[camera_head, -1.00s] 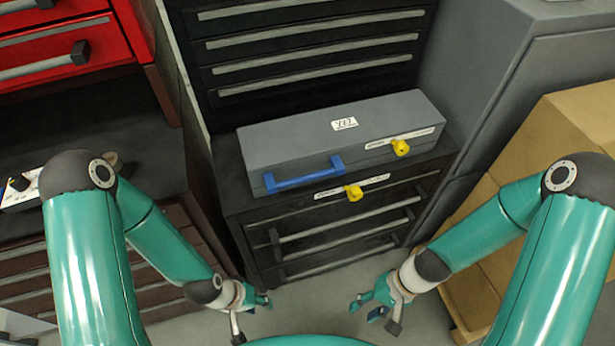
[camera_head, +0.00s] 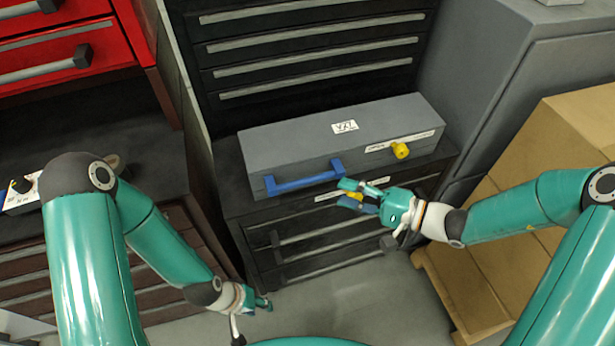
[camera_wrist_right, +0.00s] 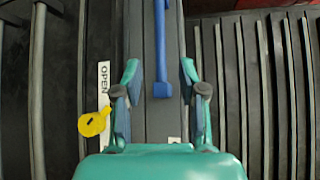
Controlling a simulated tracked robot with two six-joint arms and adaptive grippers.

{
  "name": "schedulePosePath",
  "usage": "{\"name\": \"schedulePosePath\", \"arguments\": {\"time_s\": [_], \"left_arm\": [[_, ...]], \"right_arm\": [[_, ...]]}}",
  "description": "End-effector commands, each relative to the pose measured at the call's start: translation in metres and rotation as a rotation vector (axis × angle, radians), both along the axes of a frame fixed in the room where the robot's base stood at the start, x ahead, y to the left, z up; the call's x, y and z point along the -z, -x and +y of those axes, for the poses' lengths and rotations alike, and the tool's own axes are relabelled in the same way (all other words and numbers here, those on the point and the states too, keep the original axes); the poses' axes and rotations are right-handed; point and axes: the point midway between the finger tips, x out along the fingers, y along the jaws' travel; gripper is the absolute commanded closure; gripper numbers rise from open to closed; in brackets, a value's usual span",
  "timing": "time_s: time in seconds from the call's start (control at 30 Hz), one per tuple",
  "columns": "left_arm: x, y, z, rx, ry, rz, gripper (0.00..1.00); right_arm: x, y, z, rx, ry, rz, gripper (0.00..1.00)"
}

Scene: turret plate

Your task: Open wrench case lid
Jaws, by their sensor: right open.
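The grey wrench case (camera_head: 300,138) sits closed on top of the black drawer cabinet. A blue handle (camera_head: 305,180) runs along its front at the left; the handle also shows in the right wrist view (camera_wrist_right: 162,50), ahead of the fingers. A yellow key or knob (camera_head: 400,150) is on the case's front right. My right gripper (camera_head: 355,194) is open and empty in front of the case, just right of the handle's right end; it also shows in the right wrist view (camera_wrist_right: 160,80). My left gripper (camera_head: 262,302) hangs low at the front left, away from the case; its jaw state is unclear.
A second yellow key (camera_wrist_right: 92,123) sits beside an "OPEN" label (camera_wrist_right: 104,85) on the cabinet front, partly behind my right gripper in the head view. Black drawers (camera_head: 310,50) rise behind the case. Cardboard boxes (camera_head: 570,120) stand at the right. Floor shows in front.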

Motion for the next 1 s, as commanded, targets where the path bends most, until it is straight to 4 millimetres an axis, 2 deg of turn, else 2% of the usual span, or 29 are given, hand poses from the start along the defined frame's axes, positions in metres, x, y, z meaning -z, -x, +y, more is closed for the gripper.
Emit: {"name": "schedulePosePath", "arguments": {"time_s": [0.03, 0.2, 0.43, 0.6, 0.93, 1.0], "left_arm": [[-0.005, 0.0, 0.0, 0.0, 0.0, 0.0, 0.6], [-0.012, 0.0, 0.0, 0.0, 0.0, 0.0, 0.6], [-0.02, 0.0, 0.0, 0.0, 0.0, 0.0, 0.6], [-0.022, 0.0, 0.0, 0.0, 0.0, 0.0, 0.6], [-0.022, 0.0, 0.0, 0.0, 0.0, 0.0, 0.6], [-0.022, 0.0, 0.0, 0.0, 0.0, 0.0, 0.6]], "right_arm": [[-0.001, -0.004, 0.012, -0.007, -0.002, 0.002, 0.59], [0.005, -0.02, 0.045, -0.006, 0.0, 0.002, 0.59], [0.011, -0.038, 0.078, -0.003, 0.001, 0.002, 0.59], [0.014, -0.044, 0.09, -0.001, 0.0, 0.001, 0.59], [0.015, -0.046, 0.092, -0.001, 0.0, 0.001, 0.59], [0.015, -0.046, 0.092, -0.001, 0.0, 0.001, 0.69]]}}
